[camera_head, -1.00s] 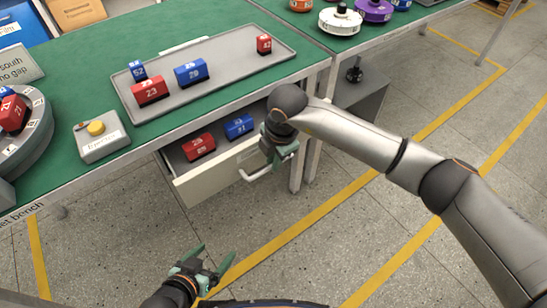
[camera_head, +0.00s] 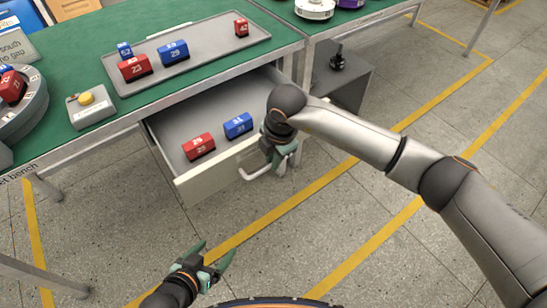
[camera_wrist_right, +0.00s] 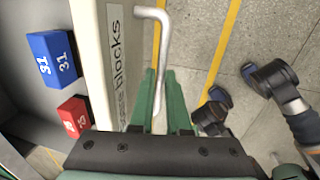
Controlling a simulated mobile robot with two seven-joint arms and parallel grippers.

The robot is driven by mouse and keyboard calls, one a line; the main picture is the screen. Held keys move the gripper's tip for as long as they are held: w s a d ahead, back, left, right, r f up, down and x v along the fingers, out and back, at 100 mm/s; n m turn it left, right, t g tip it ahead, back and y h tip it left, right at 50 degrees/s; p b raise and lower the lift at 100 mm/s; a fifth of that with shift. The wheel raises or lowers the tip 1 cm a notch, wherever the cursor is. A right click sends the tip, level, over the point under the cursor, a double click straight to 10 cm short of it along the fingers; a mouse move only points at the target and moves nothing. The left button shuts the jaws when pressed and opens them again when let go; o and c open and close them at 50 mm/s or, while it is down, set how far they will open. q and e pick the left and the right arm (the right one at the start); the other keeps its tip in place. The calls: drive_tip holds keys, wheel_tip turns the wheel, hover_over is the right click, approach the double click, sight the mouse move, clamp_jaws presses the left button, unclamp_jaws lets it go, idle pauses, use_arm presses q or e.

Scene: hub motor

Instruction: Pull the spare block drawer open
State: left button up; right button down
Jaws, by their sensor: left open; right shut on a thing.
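The spare block drawer (camera_head: 205,183) stands pulled out from under the green bench, with its inside in view. A red block (camera_head: 198,146) and a blue block (camera_head: 238,125) lie in it; the right wrist view also shows the blue block (camera_wrist_right: 53,58) and the red block (camera_wrist_right: 75,115). My right gripper (camera_head: 284,160) is at the drawer front, shut on the drawer's bar handle (camera_head: 252,174). In the right wrist view the handle (camera_wrist_right: 162,50) runs down between the fingers (camera_wrist_right: 162,95). My left gripper (camera_head: 212,262) is open and empty, low over the floor.
On the green bench (camera_head: 85,42) a grey tray (camera_head: 205,55) holds several red and blue blocks. A grey box with a yellow button (camera_head: 87,98) and a round numbered carousel (camera_head: 30,105) stand at the left. The floor before the drawer is clear.

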drive_tip(key=shift+w, duration=0.1)
drive_tip(key=c, duration=0.9)
unclamp_jaws()
drive_tip(key=r, duration=0.4)
drive_tip(key=s+d+r+p, duration=0.1)
drive_tip(key=r, duration=0.3)
drive_tip(key=s+r, duration=0.1)
drive_tip(key=r, duration=0.3)
drive_tip(key=shift+d+r+p, duration=0.2)
drive_tip(key=shift+p, duration=0.15)
